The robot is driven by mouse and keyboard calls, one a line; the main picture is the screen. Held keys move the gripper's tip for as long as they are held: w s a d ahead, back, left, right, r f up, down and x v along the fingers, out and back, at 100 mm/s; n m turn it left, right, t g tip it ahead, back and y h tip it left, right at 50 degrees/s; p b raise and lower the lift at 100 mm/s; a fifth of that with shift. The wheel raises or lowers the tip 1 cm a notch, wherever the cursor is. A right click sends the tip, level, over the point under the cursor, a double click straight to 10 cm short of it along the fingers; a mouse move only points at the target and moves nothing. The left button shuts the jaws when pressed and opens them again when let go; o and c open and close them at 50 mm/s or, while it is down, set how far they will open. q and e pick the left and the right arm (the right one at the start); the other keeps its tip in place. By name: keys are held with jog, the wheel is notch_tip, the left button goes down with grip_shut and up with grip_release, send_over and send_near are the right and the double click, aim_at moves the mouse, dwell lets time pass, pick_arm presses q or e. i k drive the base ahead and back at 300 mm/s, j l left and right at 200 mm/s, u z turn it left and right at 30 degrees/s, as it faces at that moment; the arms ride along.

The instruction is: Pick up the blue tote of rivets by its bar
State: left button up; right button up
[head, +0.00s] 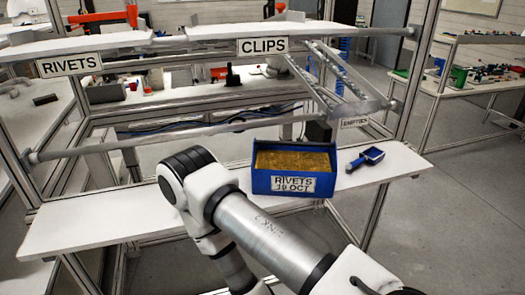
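The blue tote (256,183) stands upright on the white lower shelf, right of the middle. It is filled with small golden-brown rivets (292,161), and its white front label reads RIVETS 10 OCT. I cannot clearly make out its bar. One of my arms comes in from the lower right, bends left of the tote and runs back down out of the picture. Its upper link passes in front of the shelf, close to the tote's lower left in the picture; I cannot tell whether they touch. Neither of my grippers shows.
A small blue scoop (371,155) lies on the white lower shelf (100,218) right of the tote. Upper shelves carry RIVETS (69,65) and CLIPS (262,46) signs. A sloped rack (362,108) stands above right. The shelf's left part is bare.

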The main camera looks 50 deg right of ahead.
aim_at(293, 169)
jog(key=z, duration=1.75)
jog(key=i+l+u, duration=0.15)
jog(key=l, duration=0.3)
jog(key=i+l+u, duration=0.2)
jog(key=l, duration=0.3)
jog(key=l+u, duration=0.15)
jog(key=l, duration=0.35)
